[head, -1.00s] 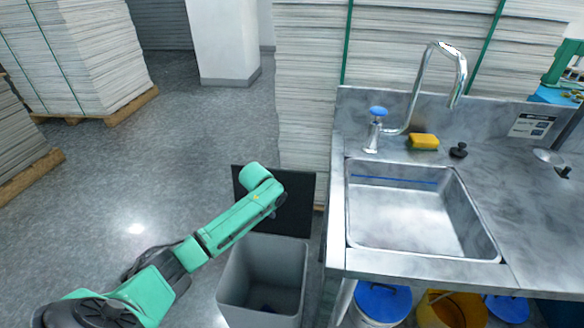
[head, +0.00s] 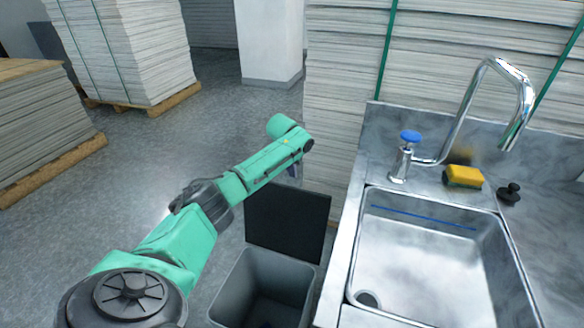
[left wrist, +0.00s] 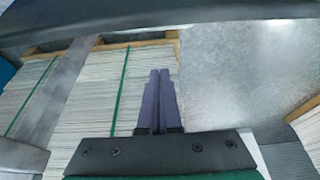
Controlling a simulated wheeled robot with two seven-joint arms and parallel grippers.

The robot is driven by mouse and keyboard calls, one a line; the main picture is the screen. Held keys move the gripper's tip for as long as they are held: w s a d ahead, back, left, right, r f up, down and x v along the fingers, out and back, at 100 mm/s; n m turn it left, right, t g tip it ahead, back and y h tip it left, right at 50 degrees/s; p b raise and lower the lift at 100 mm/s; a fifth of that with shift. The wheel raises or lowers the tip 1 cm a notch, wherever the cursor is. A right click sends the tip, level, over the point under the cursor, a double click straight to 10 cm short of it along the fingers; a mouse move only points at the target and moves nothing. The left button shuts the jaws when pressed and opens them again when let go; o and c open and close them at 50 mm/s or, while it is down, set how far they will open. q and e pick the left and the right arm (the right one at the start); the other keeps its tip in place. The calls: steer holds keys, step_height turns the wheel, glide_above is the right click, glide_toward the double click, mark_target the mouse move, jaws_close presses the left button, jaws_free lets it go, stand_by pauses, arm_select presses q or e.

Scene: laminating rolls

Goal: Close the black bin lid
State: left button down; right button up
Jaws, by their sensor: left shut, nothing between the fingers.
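The black bin lid (head: 287,222) stands open and upright at the back of the grey bin (head: 228,300). The bin's mouth faces up, and its inside is dark with a small blue thing at the bottom. My left arm reaches over from the left, and its gripper (head: 293,171) points down just above the lid's top edge. I cannot tell whether it touches the lid. In the left wrist view the two fingers (left wrist: 160,75) are together with nothing between them. A dark band (left wrist: 160,22) crosses the top of that view; I cannot tell whether it is the lid. My right gripper is not in view.
A steel sink counter (head: 335,285) with a tap stands close to the right of the bin. A yellow sponge (head: 463,177) and a black knob (head: 509,194) lie on it. Stacked boards (head: 335,110) rise behind the lid. The floor to the left is open.

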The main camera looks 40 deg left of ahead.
arm_select(q)
steer(key=f, duration=0.1)
steer(key=s+f+p, duration=0.1)
steer(key=s+d+f, duration=0.1)
steer(key=f, duration=0.1)
steer(key=shift+s, duration=0.1)
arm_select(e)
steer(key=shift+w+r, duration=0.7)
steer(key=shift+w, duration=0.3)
arm_select(q)
steer(key=shift+p, duration=0.3)
